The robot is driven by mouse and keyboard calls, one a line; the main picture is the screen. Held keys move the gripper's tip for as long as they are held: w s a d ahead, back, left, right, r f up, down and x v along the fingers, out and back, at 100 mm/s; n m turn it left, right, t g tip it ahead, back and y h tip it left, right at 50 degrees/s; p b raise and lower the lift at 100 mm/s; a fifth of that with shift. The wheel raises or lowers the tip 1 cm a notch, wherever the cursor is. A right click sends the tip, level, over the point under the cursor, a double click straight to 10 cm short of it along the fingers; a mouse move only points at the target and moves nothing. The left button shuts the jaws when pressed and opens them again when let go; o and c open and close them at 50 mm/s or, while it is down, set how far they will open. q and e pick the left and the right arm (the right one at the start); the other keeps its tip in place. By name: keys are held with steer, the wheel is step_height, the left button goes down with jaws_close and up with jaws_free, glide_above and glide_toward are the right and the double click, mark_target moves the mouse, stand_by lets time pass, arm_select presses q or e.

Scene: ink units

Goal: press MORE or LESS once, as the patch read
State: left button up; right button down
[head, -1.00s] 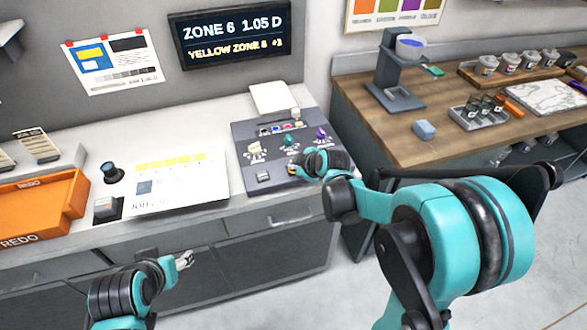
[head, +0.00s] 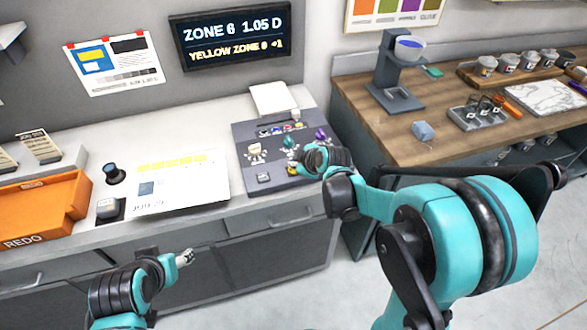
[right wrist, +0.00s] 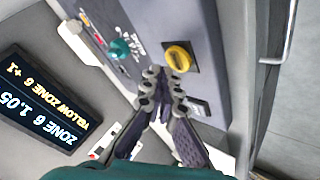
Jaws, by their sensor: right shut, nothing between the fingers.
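A dark grey control console (head: 240,132) stands on the light counter, with white, teal (head: 289,142) and purple (head: 321,134) knobs. In the right wrist view a yellow round control (right wrist: 178,57) sits on a black square, and a teal knob (right wrist: 120,48) is beyond it. I cannot read which control is MORE or LESS. My right gripper (right wrist: 163,82) is shut and empty, its tips close to the yellow control; contact is unclear. A wall display (head: 232,38) reads "ZONE 6 1.05 D" and "YELLOW ZONE 6 +1". My left gripper (head: 186,257) is in front of the counter, its jaws unclear.
A white sheet with yellow patches (head: 180,190) lies left of the console. A small black-topped device (head: 109,210) and an orange REDO tray (head: 45,215) are further left. A wooden bench (head: 390,135) with cups and a stand is at right.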

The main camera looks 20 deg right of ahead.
steer(key=shift+r+p, duration=2)
steer(key=shift+r, duration=0.55)
steer(key=shift+s, duration=0.1)
steer(key=s+r+m+g+h+b, duration=0.1)
steer(key=s+m, duration=1)
steer(key=s, duration=1.3)
steer(key=shift+s+m+g+h+b, duration=0.4)
steer(key=shift+g+h+b, duration=0.15)
steer(key=shift+b, duration=0.2)
steer(key=shift+r, duration=0.1)
